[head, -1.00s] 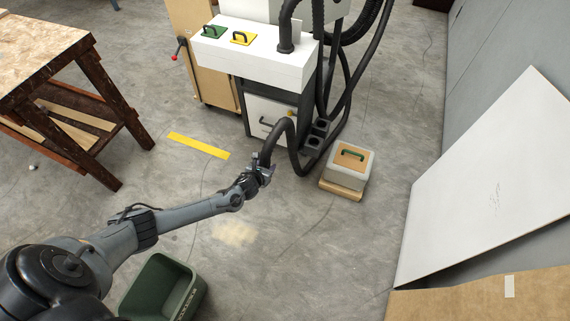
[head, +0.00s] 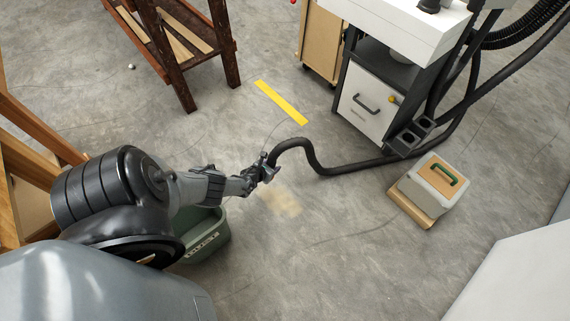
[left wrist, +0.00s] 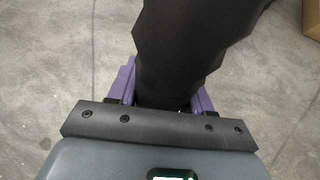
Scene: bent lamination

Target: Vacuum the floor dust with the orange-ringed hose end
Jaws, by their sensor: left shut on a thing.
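A black hose (head: 335,170) runs from the grey-and-white machine across the floor to my left gripper (head: 265,170). My left gripper is shut on the hose near its end. In the left wrist view the hose (left wrist: 185,45) passes between the purple fingers (left wrist: 165,92) and fills the middle. The orange ring and the hose mouth are not visible in either view. A pale tan dust patch (head: 282,201) lies on the grey floor, just right of and below the gripper in the head view. My right gripper is not in view.
A green dust bin (head: 208,240) stands beside my left arm. A grey box with a green handle (head: 432,183) sits right of the dust. The machine cabinet (head: 372,98) and black double socket holder (head: 410,137) stand behind. A yellow floor strip (head: 281,102) lies flat.

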